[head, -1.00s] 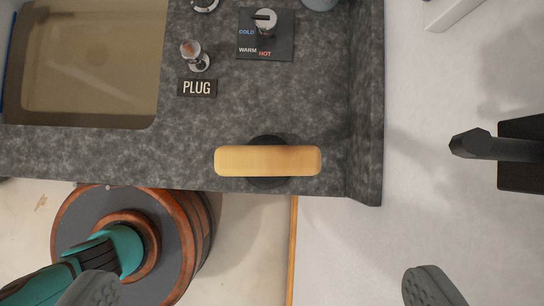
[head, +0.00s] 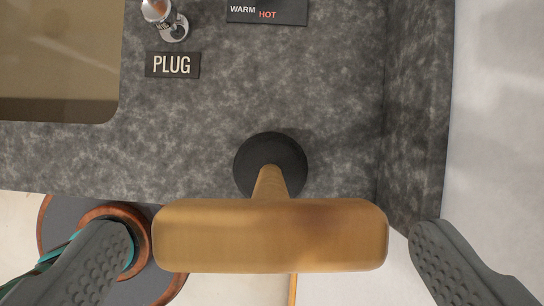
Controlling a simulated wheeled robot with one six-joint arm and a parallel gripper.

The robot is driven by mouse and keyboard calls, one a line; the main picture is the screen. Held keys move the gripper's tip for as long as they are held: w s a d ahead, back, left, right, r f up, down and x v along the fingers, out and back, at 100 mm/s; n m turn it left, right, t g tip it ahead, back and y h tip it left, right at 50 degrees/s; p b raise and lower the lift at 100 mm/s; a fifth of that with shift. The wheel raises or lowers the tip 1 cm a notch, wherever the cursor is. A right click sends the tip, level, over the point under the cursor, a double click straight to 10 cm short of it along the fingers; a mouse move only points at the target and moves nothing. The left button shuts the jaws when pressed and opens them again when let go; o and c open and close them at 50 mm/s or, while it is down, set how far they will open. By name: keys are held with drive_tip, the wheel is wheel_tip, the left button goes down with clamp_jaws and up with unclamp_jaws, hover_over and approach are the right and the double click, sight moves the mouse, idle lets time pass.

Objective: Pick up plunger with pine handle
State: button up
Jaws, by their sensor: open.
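The plunger (head: 270,235) has a pine T-shaped handle and a round black base (head: 255,165) standing on the dark speckled counter. Its crossbar lies level across the picture, close to the camera. My gripper (head: 270,250) is open, with one grey finger on each side of the crossbar's ends. The left finger is close to the bar's left end and the right finger a little off its right end. I cannot tell whether the fingers are at the bar's height.
The grey counter (head: 220,110) has a raised edge (head: 415,110) at the right. A sink basin (head: 55,60) is at upper left. A metal plug knob (head: 165,20), a PLUG label (head: 172,64) and a WARM/HOT plate (head: 266,11) lie beyond. A round wooden-rimmed object (head: 165,288) stands below left.

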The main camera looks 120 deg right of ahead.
drive_tip(key=x, duration=0.2)
drive_tip(key=shift+w+a+f, duration=0.1)
drive_tip(key=shift+a+f, duration=0.05)
drive_tip(key=shift+f, duration=0.1)
drive_tip(key=c, duration=1.4)
drive_tip(key=shift+c, duration=0.2)
drive_tip(key=shift+r, duration=0.1)
